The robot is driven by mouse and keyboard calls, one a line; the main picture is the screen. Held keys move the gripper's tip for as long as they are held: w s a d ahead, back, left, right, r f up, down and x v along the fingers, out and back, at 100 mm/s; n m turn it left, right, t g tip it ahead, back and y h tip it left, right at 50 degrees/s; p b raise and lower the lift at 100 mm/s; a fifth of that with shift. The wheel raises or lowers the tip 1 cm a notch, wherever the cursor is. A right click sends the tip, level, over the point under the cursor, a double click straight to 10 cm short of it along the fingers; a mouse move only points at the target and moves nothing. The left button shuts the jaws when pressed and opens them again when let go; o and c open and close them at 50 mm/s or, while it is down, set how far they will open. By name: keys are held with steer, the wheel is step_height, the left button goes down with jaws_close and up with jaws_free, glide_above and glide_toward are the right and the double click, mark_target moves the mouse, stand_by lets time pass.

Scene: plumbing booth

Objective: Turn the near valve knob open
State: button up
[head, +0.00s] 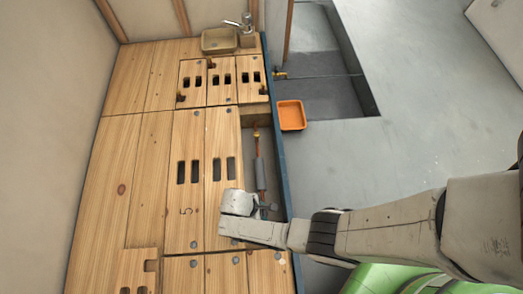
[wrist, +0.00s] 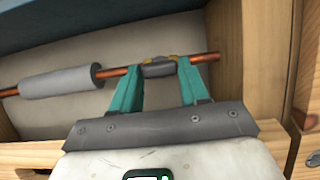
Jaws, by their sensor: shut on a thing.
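The near valve knob (wrist: 158,67) is a small dark grey part with a yellowish body behind it, set on a copper pipe (wrist: 222,57) in the wrist view. My gripper (wrist: 162,68) has teal fingers on both sides of the knob and is shut on it. In the head view my gripper (head: 268,207) reaches over the open floor channel from the right. The knob is too small to make out there. The knob's exact turn angle is hard to tell.
Grey insulation (wrist: 60,82) wraps the pipe left of the knob; it also shows in the head view (head: 260,173). Wooden floor panels (head: 187,210) with slots border the channel. An orange tray (head: 291,115) lies on the grey floor right of the blue edge (head: 278,150).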

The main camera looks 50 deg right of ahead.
stand_by(0.4)
steer(key=o, duration=1.1)
steer(key=shift+c, duration=0.2)
steer(key=p+v, duration=0.5)
steer(key=v, duration=0.5)
steer(key=shift+r+p, duration=0.35)
steer(key=shift+r, duration=0.05)
steer(key=shift+w+a, duration=0.1)
steer(key=s+d+r+m+t+y, duration=0.1)
steer(key=s+d+r+m, duration=0.25)
steer(key=r, duration=0.45)
steer(key=s+d+r+m+t+y, duration=0.1)
steer(key=s+d+r+m+t, duration=0.2)
steer(key=r, duration=0.5)
steer(key=s+d+r+m+y, duration=0.1)
steer(key=s+d+r+m, duration=0.2)
steer(key=d+r, duration=0.35)
step_height(320, 180, up, 25)
steer(key=a+p, duration=0.1)
steer(key=p, duration=2.1)
steer(key=shift+a+p, duration=0.2)
steer(key=shift+p, duration=0.1)
